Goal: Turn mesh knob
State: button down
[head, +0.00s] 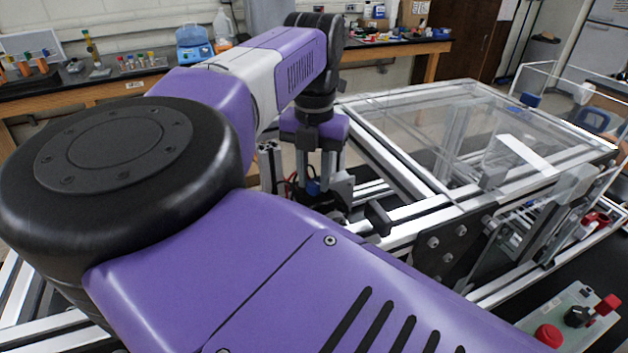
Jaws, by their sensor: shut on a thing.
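My gripper (314,185) points down at the left end of the extrusion frame, beyond the large purple links of my arm. It is shut on a small blue part (313,187) low between its fingers, which I take to be the mesh knob. The knob is mostly hidden by the fingers and by dark brackets in front, so its angle cannot be told. The metal extrusion frame (402,232) runs to the right from the gripper.
A clear-panelled enclosure (450,130) stands right of the gripper. A dark plate with bolts (447,244) is on the frame's near side. A control box (560,318) with a red button and black knob sits at lower right. Benches (75,95) line the back.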

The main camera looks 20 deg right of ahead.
aim_at(314, 182)
jog(key=shift+m+b, duration=0.4)
jog(key=shift+m, duration=1.8)
jog(key=c, duration=1.1)
grip_release()
jog(key=shift+r, duration=0.1)
notch_tip(314, 182, up, 8)
jog(key=shift+f+b, duration=0.15)
jog(key=shift+b, duration=0.55)
